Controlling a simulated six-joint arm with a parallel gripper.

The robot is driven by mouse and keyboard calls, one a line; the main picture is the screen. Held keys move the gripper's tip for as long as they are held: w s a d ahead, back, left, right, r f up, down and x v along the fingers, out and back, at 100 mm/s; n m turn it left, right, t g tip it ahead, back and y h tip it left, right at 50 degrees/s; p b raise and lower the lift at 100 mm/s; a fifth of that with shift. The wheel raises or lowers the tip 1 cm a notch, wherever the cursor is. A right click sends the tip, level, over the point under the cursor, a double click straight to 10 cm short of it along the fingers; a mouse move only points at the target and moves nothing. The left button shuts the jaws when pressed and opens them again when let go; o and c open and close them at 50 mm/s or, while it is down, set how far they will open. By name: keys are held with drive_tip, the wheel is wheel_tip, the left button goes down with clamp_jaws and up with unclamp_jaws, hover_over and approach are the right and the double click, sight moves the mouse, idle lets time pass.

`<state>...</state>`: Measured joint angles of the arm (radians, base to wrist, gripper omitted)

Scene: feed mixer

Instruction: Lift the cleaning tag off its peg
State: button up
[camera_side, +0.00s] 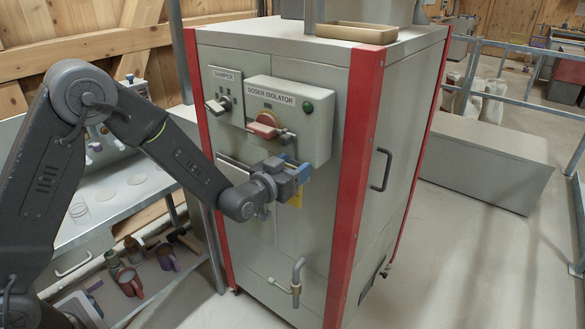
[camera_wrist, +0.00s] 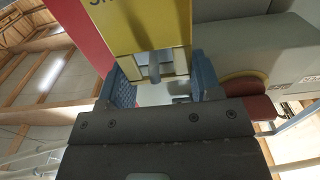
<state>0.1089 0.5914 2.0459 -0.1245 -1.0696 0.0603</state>
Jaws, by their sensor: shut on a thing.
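The yellow cleaning tag (camera_wrist: 150,28) fills the upper middle of the wrist view, with part of its dark lettering cut off at the top edge. My gripper (camera_wrist: 162,78) has its two blue fingers at the tag's left and right edges and is shut on it. A grey peg (camera_wrist: 154,68) shows in the tag's opening between the fingers; I cannot tell how far the tag sits along it. In the side view, my gripper (camera_side: 293,172) is at the cabinet front, just below the isolator box, and a yellow corner of the tag (camera_side: 296,199) shows beneath it.
The doser isolator box (camera_side: 318,124) with its red handle (camera_side: 263,127) and green button is just above my gripper. The damper panel (camera_side: 222,90) is to its left. A bent pipe (camera_side: 297,275) sticks out lower on the cabinet. A bench (camera_side: 120,190) stands left.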

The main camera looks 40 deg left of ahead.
drive_tip(key=shift+s, duration=2.5)
drive_tip(key=shift+s, duration=0.15)
drive_tip(key=shift+s, duration=2)
